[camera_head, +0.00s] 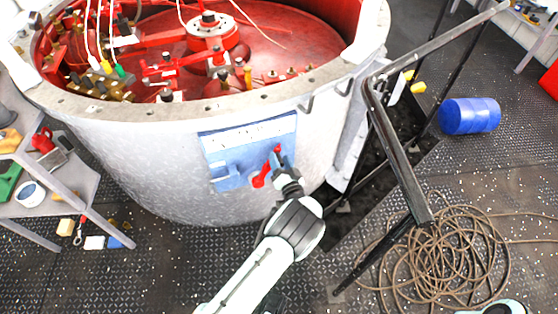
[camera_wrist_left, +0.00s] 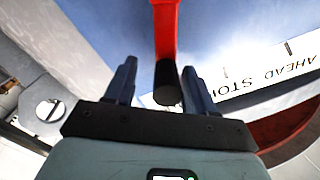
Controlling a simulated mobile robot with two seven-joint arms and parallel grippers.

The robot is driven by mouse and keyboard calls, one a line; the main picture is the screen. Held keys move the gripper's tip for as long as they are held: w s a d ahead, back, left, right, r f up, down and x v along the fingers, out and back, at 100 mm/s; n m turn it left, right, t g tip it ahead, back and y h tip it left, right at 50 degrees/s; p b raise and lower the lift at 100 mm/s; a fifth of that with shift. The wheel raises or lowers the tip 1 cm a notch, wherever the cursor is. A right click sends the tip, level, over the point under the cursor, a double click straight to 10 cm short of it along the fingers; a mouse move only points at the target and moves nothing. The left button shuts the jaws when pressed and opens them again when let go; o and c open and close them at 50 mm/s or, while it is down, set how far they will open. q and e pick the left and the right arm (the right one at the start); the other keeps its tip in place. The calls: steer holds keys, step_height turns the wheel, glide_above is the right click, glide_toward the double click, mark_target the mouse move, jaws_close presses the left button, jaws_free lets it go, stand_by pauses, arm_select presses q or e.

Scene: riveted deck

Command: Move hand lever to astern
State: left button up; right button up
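The hand lever (camera_head: 261,177) is red and sits on a blue panel (camera_head: 222,161) on the outside of the big grey drum. In the left wrist view the lever (camera_wrist_left: 165,30) comes down from the top and ends in a black grip (camera_wrist_left: 167,84). My left gripper (camera_head: 281,160) is at the panel, partly covering the lever. In the wrist view the left gripper (camera_wrist_left: 160,88) is open, its fingers on either side of the black grip. The grip is closer to the right-hand finger; contact cannot be told. A white strip (camera_wrist_left: 290,68) reads AHEAD and STOP, upside down; astern is not readable.
A dark metal railing (camera_head: 400,160) stands right of the panel. A coiled rope (camera_head: 440,255) and a blue barrel (camera_head: 469,115) are on the deck at right. A grey shelf (camera_head: 70,190) stands at left. The drum's open top holds red machinery (camera_head: 210,40).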

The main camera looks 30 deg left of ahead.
arm_select(q)
steer(key=shift+s+a, duration=0.1)
steer(key=shift+s, duration=0.15)
steer(key=p+v, duration=0.2)
steer(key=v, duration=1.1)
arm_select(e)
steer(key=shift+g, duration=0.6)
steer(key=s, duration=0.1)
steer(key=s+a+r, duration=0.1)
steer(key=s+r, duration=0.1)
steer(key=shift+a+r, duration=0.2)
steer(key=shift+a, duration=0.05)
arm_select(q)
steer(key=shift+r, duration=0.1)
